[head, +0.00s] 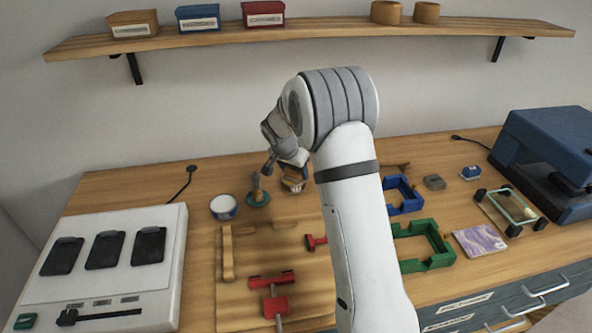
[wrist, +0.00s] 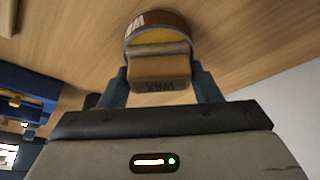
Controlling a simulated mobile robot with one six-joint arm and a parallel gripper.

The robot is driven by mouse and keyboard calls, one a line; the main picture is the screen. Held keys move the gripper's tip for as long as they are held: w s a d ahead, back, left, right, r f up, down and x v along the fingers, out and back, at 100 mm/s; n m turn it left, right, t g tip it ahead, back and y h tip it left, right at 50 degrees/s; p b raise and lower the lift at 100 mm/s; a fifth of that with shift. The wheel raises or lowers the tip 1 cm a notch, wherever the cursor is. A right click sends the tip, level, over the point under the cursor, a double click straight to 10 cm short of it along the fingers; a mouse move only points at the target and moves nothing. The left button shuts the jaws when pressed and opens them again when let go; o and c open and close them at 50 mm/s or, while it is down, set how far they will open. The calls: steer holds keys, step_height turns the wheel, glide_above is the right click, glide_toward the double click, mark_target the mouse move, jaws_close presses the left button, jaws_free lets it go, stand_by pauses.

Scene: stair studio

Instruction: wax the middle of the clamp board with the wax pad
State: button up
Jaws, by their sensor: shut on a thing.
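My gripper (wrist: 160,80) is shut on the wax pad (wrist: 161,68), a brown block with dark lettering, in the wrist view. The pad is at a round tin (wrist: 157,20) with yellow wax inside; I cannot tell whether they touch. In the head view my gripper (head: 284,156) is at the back of the bench, at the tin (head: 293,185). The pad is mostly hidden there. The clamp board (head: 245,285) is a wooden board at the front middle of the bench, with red clamps (head: 271,280) and a wooden strip (head: 228,252) on it. My arm covers its right part.
A white bowl (head: 223,206) and a teal-based brush-like thing (head: 258,197) stand left of the tin. A white box with black pads (head: 115,265) is at the left. Blue (head: 404,196) and green (head: 424,246) frames lie right of my arm. A shelf (head: 330,31) hangs above.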

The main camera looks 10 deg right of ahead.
steer(key=shift+s+f, duration=0.1)
steer(key=shift+f, duration=0.1)
stand_by(0.3)
steer(key=shift+r+p, duration=1.25)
steer(key=shift+r, duration=2.4)
